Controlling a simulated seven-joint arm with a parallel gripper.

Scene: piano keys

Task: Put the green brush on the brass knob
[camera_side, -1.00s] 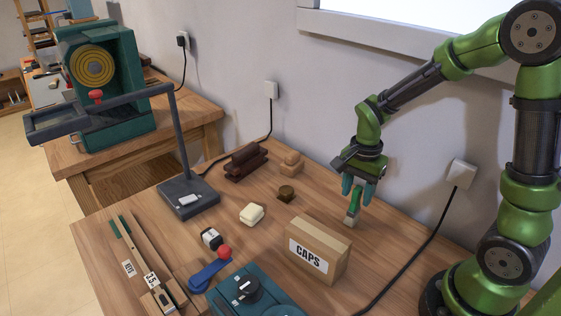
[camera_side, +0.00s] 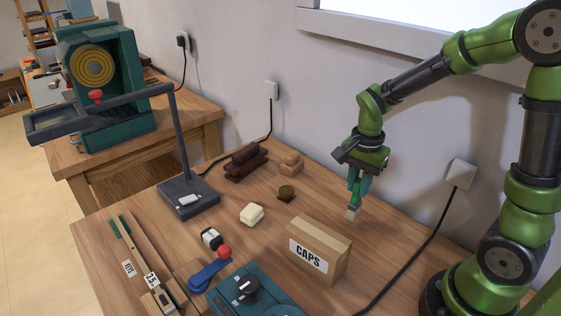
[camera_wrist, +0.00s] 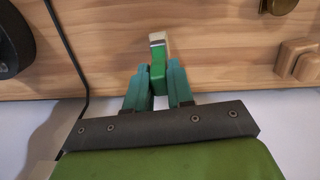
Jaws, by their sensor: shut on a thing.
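The green brush (camera_side: 354,207) has a green handle and a pale bristle end with a metal band. My gripper (camera_side: 356,193) is shut on its handle, bristle end pointing down, close above the table at the right. In the wrist view the brush (camera_wrist: 157,66) sits between the teal fingers (camera_wrist: 155,87). The brass knob (camera_side: 286,193) stands on the table to the left of the brush, apart from it. In the wrist view the knob (camera_wrist: 277,6) is cut off at the top edge.
A CAPS box (camera_side: 319,250) stands in front of my gripper. A wooden block piece (camera_side: 291,163), a dark brown rail piece (camera_side: 246,162) and a cream block (camera_side: 251,214) lie around the knob. A black cable (camera_side: 408,262) crosses the table at right.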

